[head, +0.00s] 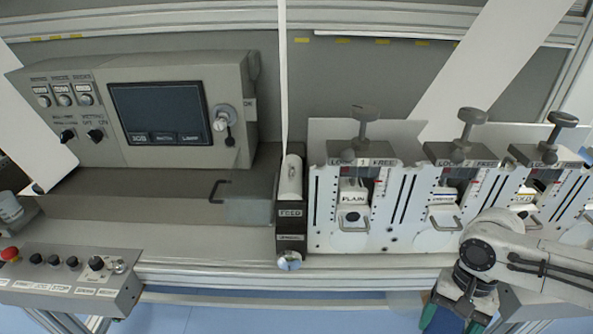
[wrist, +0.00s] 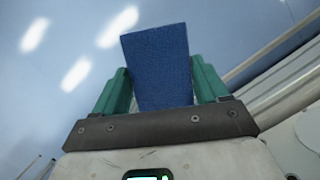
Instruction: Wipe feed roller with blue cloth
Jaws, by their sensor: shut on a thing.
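The feed roller (head: 291,178) is a small white cylinder in a dark narrow housing with a FEED label, near the middle of the head view. My gripper (head: 452,317) is at the bottom right of the head view, in front of the machine and well to the right of the roller. In the wrist view its green fingers stand on both sides of the blue cloth (wrist: 158,68), a flat upright blue block. The gripper is shut on the cloth. In the head view the fingertips are cut off by the lower edge.
Several white plate units with knobs (head: 352,185) stand right of the roller. A grey control cabinet (head: 165,110) is at left, a button panel (head: 70,277) below it. A white web strip (head: 283,75) runs down to the roller. A rail (head: 200,270) edges the machine's front.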

